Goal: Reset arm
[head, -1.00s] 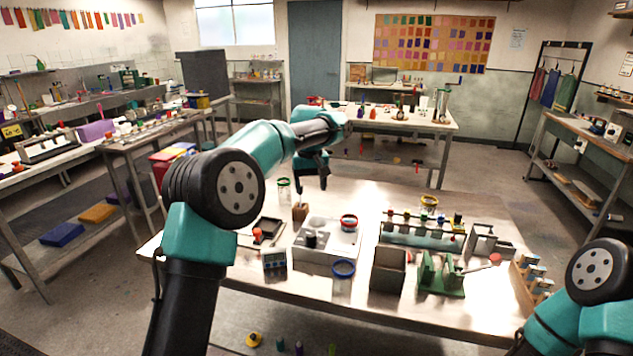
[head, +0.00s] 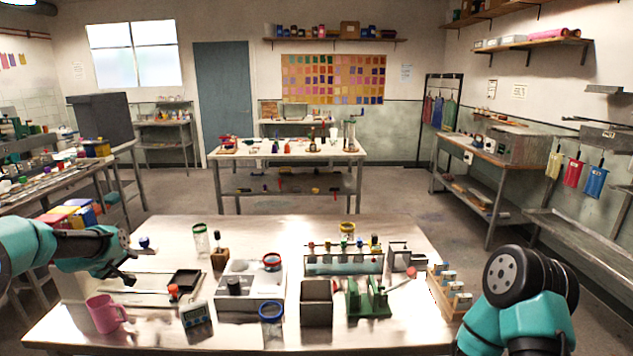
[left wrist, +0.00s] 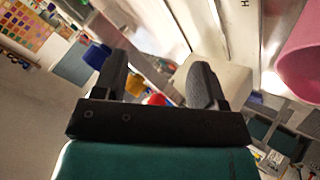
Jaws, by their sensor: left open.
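My left arm comes in at the left of the head view, low over the table's left end. Its gripper (head: 130,277) is above the left part of the table, behind the pink mug (head: 105,313) and apart from it. In the left wrist view the two dark fingers (left wrist: 158,78) stand apart with nothing held between them. A pink surface (left wrist: 302,62), likely the mug, fills that view's right edge. My right arm shows at the lower right of the head view; its gripper is out of frame.
A green-rimmed jar (head: 201,242) stands at the back.

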